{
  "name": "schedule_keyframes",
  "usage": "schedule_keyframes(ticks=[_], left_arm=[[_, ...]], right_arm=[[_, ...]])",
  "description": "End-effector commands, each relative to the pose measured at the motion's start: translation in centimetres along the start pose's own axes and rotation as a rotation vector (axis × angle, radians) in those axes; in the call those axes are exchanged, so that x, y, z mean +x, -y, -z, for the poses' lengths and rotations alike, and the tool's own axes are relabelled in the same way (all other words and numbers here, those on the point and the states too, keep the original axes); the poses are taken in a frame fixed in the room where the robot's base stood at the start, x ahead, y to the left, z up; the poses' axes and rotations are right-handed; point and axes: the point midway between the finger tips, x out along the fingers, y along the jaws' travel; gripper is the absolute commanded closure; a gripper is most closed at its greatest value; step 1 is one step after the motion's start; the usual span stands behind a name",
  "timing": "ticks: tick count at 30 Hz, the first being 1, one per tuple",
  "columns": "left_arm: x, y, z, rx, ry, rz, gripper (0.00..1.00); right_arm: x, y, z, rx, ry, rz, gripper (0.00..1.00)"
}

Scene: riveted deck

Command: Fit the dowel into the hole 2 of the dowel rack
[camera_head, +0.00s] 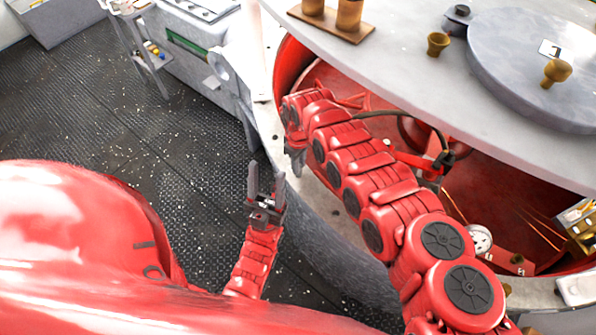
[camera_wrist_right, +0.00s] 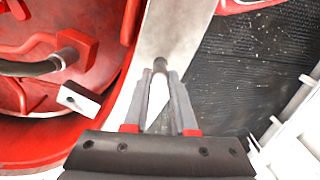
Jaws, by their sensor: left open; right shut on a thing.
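My right gripper (camera_wrist_right: 160,78) is shut on a small grey-brown round-ended piece, seemingly the dowel (camera_wrist_right: 159,65). Only its end shows between the fingertips, over a pale strip beside the red recess. In the head view my right gripper (camera_head: 297,160) is small and mostly hidden by its own arm, and the dowel cannot be made out there. My left gripper (camera_head: 266,177) is open and empty, its fingers pointing up, over the dark floor. A brown wooden board with two upright cylinders (camera_head: 333,26) stands at the top edge, cut off; I cannot tell whether it is the dowel rack. No numbered hole is visible.
A grey cabinet (camera_head: 185,45) stands at the back left.

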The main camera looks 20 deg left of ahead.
Motion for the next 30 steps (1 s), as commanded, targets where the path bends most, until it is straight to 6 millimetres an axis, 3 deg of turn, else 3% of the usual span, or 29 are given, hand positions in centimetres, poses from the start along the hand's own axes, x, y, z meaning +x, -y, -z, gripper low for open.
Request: schedule_keyframes(ticks=[30], left_arm=[[3.3,0.2,0.6,0.0,0.0,0.0,0.5]], right_arm=[[-4.2,0.0,0.0,0.0,0.0,0.0,1.0]])
